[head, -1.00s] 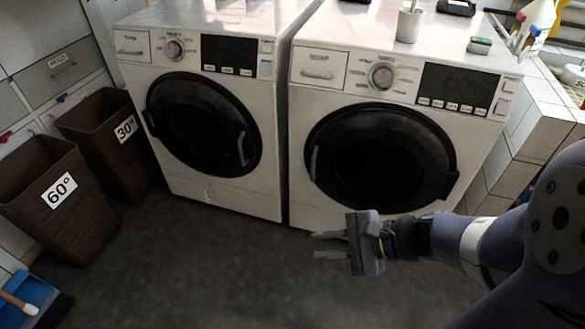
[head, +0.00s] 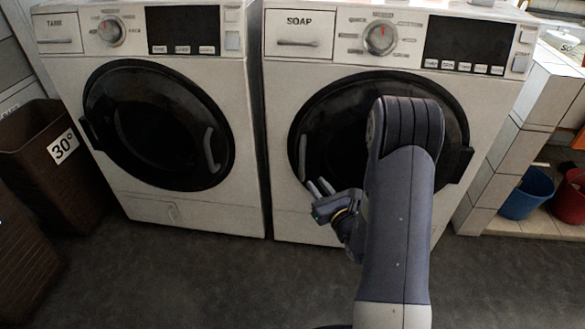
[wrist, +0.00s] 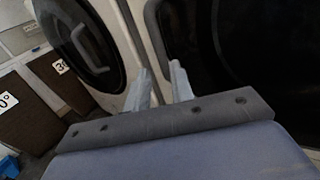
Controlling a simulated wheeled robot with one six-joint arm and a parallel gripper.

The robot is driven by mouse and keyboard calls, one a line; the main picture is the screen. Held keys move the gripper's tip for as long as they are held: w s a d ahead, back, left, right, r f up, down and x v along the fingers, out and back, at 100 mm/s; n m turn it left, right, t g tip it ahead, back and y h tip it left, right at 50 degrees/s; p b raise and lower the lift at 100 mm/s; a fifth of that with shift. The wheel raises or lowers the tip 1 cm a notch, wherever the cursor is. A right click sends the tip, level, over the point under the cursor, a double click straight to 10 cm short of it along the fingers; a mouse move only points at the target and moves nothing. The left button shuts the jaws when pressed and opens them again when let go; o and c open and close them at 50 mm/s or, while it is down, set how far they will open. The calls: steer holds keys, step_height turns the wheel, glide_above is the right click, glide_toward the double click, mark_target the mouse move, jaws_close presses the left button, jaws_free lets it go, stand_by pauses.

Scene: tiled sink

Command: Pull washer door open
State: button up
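The right machine (head: 300,75), with a drawer marked SOAP, has a round dark door (head: 335,100) that looks shut. Its grey vertical handle (head: 303,158) is at the door's left edge; a grey curved bar at the top of the wrist view appears to be this handle (wrist: 153,25). My gripper (head: 320,187) is just below the handle, its fingers pointing up toward it. The wrist view shows the two fingers (wrist: 160,82) apart with nothing between them. Contact with the handle cannot be told. My arm hides part of the door.
A similar machine (head: 185,215) marked TANK stands at left, its door handle (head: 211,150) on the right side. Brown baskets, one marked 30° (head: 45,170), stand farther left. A blue bucket (head: 525,195) and red bucket (head: 570,197) are at right. The floor in front is clear.

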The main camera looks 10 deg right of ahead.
mark_target(303, 167)
steer(key=b+x, duration=0.1)
steer(key=x, duration=0.9)
steer(key=shift+w+b, duration=0.1)
steer(key=shift+b, duration=0.3)
jaws_close()
